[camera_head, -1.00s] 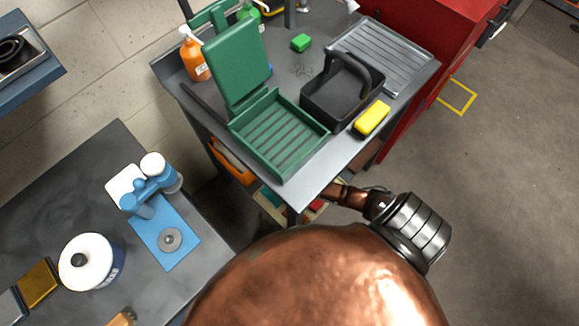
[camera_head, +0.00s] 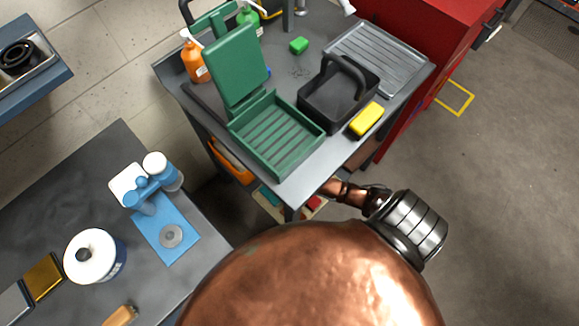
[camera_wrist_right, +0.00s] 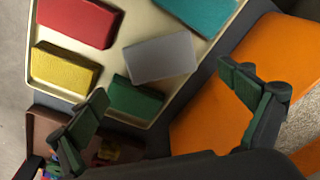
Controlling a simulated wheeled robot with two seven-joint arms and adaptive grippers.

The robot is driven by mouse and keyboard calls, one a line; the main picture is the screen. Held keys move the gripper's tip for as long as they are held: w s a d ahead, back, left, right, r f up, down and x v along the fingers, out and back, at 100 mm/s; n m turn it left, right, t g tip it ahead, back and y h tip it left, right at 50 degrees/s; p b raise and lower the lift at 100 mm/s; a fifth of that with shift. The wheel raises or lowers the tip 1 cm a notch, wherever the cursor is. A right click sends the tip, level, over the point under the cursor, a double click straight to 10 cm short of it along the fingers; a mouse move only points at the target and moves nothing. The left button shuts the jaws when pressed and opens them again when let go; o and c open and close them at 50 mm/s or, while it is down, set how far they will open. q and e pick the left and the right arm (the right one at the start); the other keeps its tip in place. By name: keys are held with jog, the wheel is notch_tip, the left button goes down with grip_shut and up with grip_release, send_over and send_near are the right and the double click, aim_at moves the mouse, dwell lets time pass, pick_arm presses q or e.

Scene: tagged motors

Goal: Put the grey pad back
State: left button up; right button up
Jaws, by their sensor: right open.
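The grey pad (camera_wrist_right: 160,57) lies in a cream tray (camera_wrist_right: 128,27) in the right wrist view, among a red pad (camera_wrist_right: 75,20), a yellow pad (camera_wrist_right: 64,68), a green pad (camera_wrist_right: 135,97) and a teal pad (camera_wrist_right: 200,12). My right gripper (camera_wrist_right: 165,82) is open and empty. Its dark green fingers stand on either side of the grey pad's near end in that picture; I cannot tell the height gap. In the head view the tray is mostly hidden under the tabletop. My left gripper is not in view.
An orange surface (camera_wrist_right: 215,105) and a brown box (camera_wrist_right: 50,122) lie beside the tray. Above, the grey worktop (camera_head: 325,155) carries an open green case (camera_head: 275,132), a black basket (camera_head: 335,100) and a yellow sponge (camera_head: 366,119). A red cabinet (camera_head: 440,45) stands at right.

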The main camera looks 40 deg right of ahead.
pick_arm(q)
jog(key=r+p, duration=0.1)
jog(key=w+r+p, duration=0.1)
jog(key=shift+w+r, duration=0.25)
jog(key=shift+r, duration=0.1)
pick_arm(e)
notch_tip(320, 180, up, 7)
jog(key=shift+s+a, duration=0.25)
jog(key=shift+s, duration=0.05)
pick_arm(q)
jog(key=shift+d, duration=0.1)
pick_arm(e)
jog(key=shift+f, duration=0.1)
